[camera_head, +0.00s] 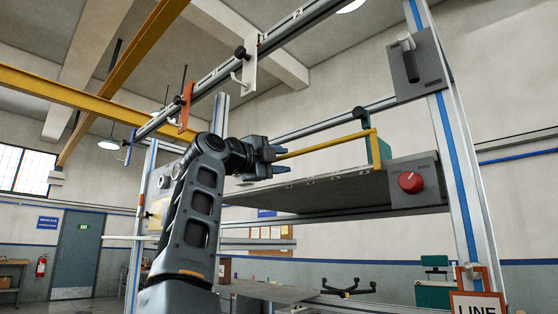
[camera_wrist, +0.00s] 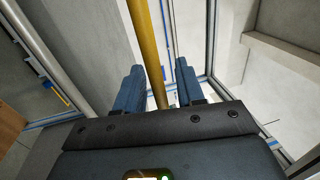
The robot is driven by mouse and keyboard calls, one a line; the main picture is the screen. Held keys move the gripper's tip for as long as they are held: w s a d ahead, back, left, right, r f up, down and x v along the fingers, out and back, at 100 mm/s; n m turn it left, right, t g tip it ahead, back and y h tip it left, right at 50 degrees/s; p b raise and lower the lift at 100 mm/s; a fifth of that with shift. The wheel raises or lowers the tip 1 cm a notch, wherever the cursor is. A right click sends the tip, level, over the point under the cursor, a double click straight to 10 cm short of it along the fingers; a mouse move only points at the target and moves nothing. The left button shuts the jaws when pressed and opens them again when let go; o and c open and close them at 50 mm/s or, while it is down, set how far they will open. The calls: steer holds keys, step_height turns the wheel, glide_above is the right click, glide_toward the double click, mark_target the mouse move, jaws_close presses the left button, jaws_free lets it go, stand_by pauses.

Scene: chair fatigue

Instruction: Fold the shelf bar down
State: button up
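The shelf bar is a yellow bar (camera_head: 325,146) above the dark shelf panel (camera_head: 310,194) in the head view. It runs from my gripper rightward to a corner, where it bends down near a green bracket (camera_head: 383,150). My gripper (camera_head: 284,160) is open at the bar's left end, with its fingers pointing right. In the wrist view the yellow bar (camera_wrist: 145,45) passes between the two blue-grey fingers of my gripper (camera_wrist: 159,68). Gaps show on both sides of the bar, so the fingers are not closed on it. The bar's near end is partly hidden by my gripper.
A red knob (camera_head: 410,182) on a grey box and a switch box (camera_head: 419,65) sit on the right post. An overhead rail with an orange bracket (camera_head: 187,106) and a white bracket (camera_head: 249,65) runs above my arm.

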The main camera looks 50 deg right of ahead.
jaws_close()
stand_by(0.3)
